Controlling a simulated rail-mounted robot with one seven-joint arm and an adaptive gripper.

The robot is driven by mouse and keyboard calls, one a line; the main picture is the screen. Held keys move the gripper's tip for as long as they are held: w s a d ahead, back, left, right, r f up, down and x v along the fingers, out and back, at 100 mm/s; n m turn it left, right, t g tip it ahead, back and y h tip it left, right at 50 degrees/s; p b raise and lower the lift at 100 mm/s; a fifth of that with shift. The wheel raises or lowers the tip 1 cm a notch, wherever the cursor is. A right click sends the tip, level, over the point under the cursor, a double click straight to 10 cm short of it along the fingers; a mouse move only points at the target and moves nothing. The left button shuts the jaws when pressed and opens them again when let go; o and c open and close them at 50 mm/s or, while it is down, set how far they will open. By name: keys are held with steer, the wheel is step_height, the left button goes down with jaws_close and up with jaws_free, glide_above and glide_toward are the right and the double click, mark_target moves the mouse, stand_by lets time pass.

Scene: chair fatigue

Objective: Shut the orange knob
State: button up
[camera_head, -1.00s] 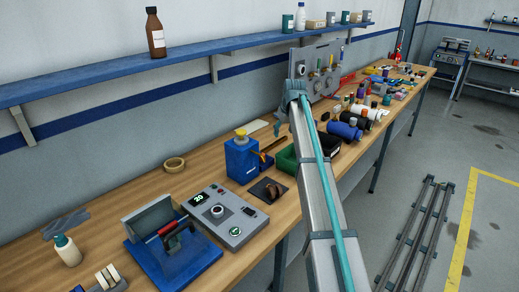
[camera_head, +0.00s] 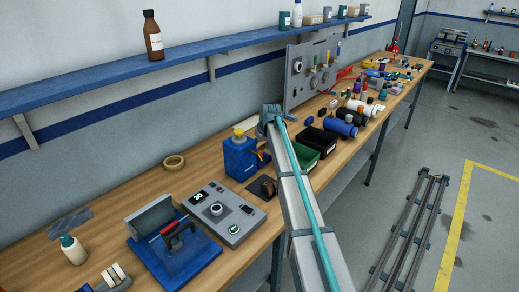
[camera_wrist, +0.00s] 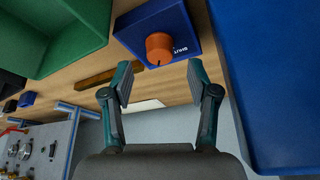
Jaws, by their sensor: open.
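The orange knob (camera_wrist: 158,48) is a short round cap on a small dark blue box (camera_wrist: 136,24) in the wrist view. White lettering that looks like "SHUT" is printed on the box to the right of the knob. My gripper (camera_wrist: 158,76) is open and empty. Its two teal fingers with grey pads stand to either side below the knob in the picture, apart from it. In the head view my arm's end (camera_head: 270,112) is over the bench near the taller blue box with the yellow top (camera_head: 240,158). I cannot clearly make out the knob there.
A green bin (camera_wrist: 45,35) stands left of the knob's box, and a large blue surface (camera_wrist: 285,90) rises close on the right. The upright grey panel (camera_head: 296,92) stands by the wall. A grey control box (camera_head: 238,228) lies nearer on the wooden bench.

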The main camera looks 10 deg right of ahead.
mark_target(259, 152)
steer(key=shift+p+x, duration=0.45)
steer(key=shift+x, duration=1.4)
jaws_close()
